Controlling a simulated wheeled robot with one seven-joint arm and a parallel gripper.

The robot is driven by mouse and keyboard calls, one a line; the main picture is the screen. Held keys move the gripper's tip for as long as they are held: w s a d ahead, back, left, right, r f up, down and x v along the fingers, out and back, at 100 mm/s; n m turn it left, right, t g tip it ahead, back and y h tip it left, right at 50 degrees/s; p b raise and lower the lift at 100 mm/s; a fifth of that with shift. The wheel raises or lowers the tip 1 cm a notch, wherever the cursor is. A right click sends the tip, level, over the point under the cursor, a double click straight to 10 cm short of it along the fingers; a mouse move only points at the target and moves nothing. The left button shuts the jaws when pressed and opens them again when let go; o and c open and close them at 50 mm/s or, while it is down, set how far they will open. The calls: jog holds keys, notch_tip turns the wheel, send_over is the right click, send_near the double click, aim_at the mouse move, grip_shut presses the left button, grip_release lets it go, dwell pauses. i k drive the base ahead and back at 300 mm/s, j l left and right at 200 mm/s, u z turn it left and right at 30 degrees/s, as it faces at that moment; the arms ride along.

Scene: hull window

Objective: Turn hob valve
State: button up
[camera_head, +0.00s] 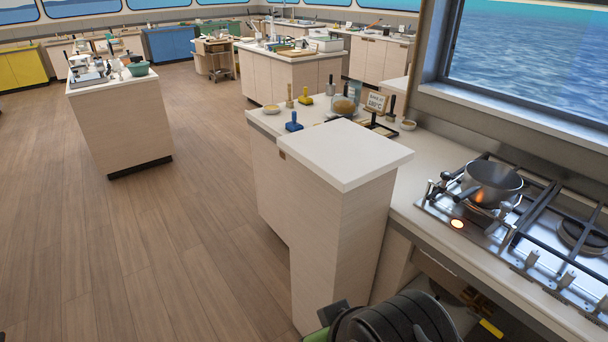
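The hob (515,240) is at the right, set in a pale counter beneath the window. A grey metal pot (491,184) stands at its back left, with an orange glow beside its base. A small orange light (457,223) glows on the hob's front left. Several metal knobs (531,260) stand along the front edge. Below the counter is a dark opening with a yellow-and-black part (473,297) inside, partly hidden; I cannot tell whether it is the valve. My dark arm shows at the bottom centre. I cannot make out my gripper's fingers.
A tall pale cabinet block (342,155) stands close, left of the hob. Behind it a counter holds bowls, brushes and a small sign (376,102). A separate island (120,125) stands at the left. The wooden floor (190,245) between is clear.

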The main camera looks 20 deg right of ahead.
aim_at(470, 310)
jog(key=z, duration=2.4)
